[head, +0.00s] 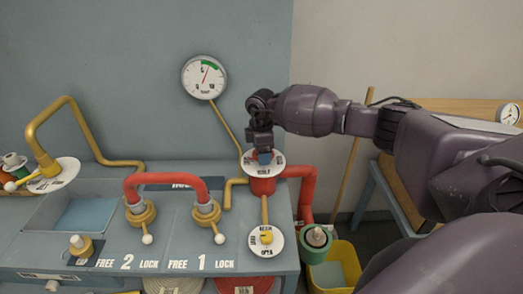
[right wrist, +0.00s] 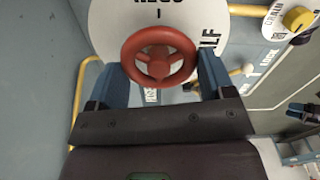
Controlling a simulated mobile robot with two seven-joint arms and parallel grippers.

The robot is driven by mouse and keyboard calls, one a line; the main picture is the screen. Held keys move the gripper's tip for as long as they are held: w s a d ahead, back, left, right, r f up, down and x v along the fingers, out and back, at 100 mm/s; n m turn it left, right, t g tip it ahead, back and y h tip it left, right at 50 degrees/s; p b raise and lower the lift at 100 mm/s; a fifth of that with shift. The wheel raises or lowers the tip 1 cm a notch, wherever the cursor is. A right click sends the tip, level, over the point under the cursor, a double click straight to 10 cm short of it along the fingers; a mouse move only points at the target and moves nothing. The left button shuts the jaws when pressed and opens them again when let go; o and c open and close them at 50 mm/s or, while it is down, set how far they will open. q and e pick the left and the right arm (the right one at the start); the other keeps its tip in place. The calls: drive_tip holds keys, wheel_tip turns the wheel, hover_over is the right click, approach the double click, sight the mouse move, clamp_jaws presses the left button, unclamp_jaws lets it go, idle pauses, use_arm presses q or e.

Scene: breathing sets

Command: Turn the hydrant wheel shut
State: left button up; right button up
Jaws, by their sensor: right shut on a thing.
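The hydrant (head: 262,187) is a red upright body with a red pipe on its right, at the right end of the bench in the head view. A white lettered disc (head: 250,169) sits on its top. My right gripper (head: 264,156) points down over the disc and hides the wheel there. In the right wrist view the red three-spoked hydrant wheel (right wrist: 160,56) lies between its two blue fingers, and the gripper is shut on it. The white disc (right wrist: 110,35) lies behind the wheel, partly hidden. My left gripper is not in view.
A pressure gauge (head: 204,77) is on the wall. Left of the hydrant stand two valves joined by a red hose (head: 166,180). A yellow knob with a white disc (head: 266,241) is in front. A yellow bucket (head: 345,258) stands at the right.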

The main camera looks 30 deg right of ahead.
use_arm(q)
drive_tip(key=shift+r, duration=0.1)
use_arm(e)
drive_tip(key=o, duration=0.9)
drive_tip(key=shift+r, duration=0.15)
use_arm(q)
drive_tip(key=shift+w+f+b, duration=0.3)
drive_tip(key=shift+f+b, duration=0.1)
drive_tip(key=shift+b, duration=0.4)
use_arm(e)
wheel_tip(320, 180, up, 11)
drive_tip(key=shift+f, duration=0.2)
